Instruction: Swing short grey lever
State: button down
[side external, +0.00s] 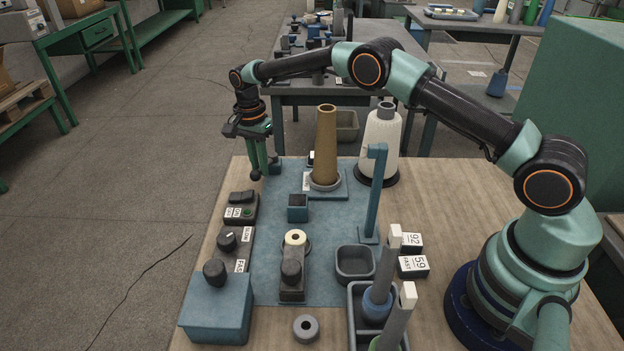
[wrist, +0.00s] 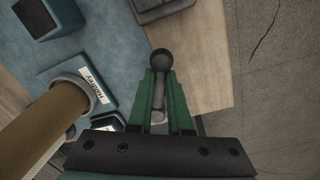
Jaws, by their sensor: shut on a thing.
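The short grey lever (side external: 255,175) stands near the far left edge of the board, and its dark ball knob shows just past my fingertips. In the wrist view the lever (wrist: 162,60) runs between the green fingers, its round knob beyond them and its grey stem between. My gripper (side external: 258,162) points down and is shut on the lever; it also shows in the wrist view (wrist: 160,78). The lever's base is mostly hidden behind my fingers.
A brown cone (side external: 325,145) stands right of my gripper on a blue base, with a white yarn cone (side external: 381,140) behind. A blue post (side external: 376,190), control boxes (side external: 238,208) and a grey tray (side external: 355,263) are nearer. Bare wood lies left of the lever.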

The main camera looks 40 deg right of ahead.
jog(key=shift+w+a+f+m, duration=0.15)
jog(key=shift+w+m, duration=0.25)
jog(key=shift+m, duration=0.5)
jog(key=shift+w+a+f+m, duration=0.1)
jog(key=shift+w+a+m, duration=0.2)
jog(key=shift+m, duration=0.6)
jog(key=shift+w+r, duration=0.1)
jog(key=shift+w, duration=0.05)
jog(key=c, duration=0.8)
grip_release()
jog(key=shift+c, duration=0.2)
jog(key=shift+d, duration=0.1)
jog(key=shift+r, duration=0.1)
